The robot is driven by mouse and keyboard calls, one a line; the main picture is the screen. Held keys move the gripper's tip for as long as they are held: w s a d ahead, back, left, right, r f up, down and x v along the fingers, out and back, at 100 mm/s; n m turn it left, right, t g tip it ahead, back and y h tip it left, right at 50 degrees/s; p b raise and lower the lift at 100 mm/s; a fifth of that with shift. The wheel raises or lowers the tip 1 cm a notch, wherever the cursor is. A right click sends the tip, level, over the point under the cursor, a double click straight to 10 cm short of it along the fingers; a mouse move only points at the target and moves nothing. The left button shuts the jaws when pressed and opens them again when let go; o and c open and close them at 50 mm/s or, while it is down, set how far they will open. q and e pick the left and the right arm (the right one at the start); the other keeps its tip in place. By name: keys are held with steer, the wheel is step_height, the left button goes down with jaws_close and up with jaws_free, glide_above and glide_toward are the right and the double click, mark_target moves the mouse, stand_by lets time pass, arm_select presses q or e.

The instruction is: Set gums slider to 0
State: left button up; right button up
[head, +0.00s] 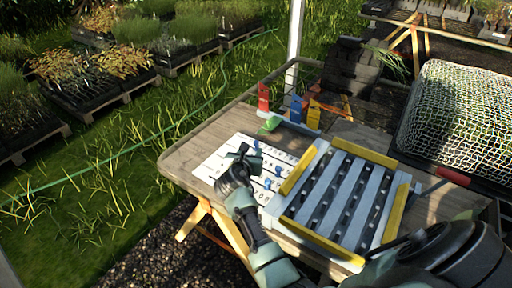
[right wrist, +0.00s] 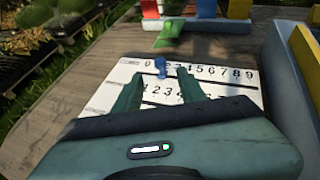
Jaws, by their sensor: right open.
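A white slider board (head: 217,166) with several number rows and blue slider knobs lies on the wooden table. In the right wrist view, the board's top row (right wrist: 217,73) runs 0 to 9, and its blue knob (right wrist: 160,66) stands near the low end, just right of the 0. My right gripper (head: 245,158) is over the board's left part; in the right wrist view its open fingers (right wrist: 158,84) point toward the top row, with that knob just beyond and between the tips. The row labels are not readable, so I cannot tell which is gums. My left gripper is not in view.
A yellow-edged slatted rack (head: 335,200) stands right of the board. Red (head: 263,97), blue (head: 296,108) and yellow (head: 314,114) upright pieces and a green piece (head: 270,124) are behind it. A mesh-covered tray (head: 455,115) is at the right.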

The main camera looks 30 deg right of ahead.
mark_target(256, 143)
steer(key=b+x, duration=0.1)
steer(key=x, duration=0.6)
steer(key=shift+w+d, duration=0.1)
steer(key=shift+d, duration=0.05)
steer(key=shift+r, duration=0.1)
jaws_close()
stand_by(1.1)
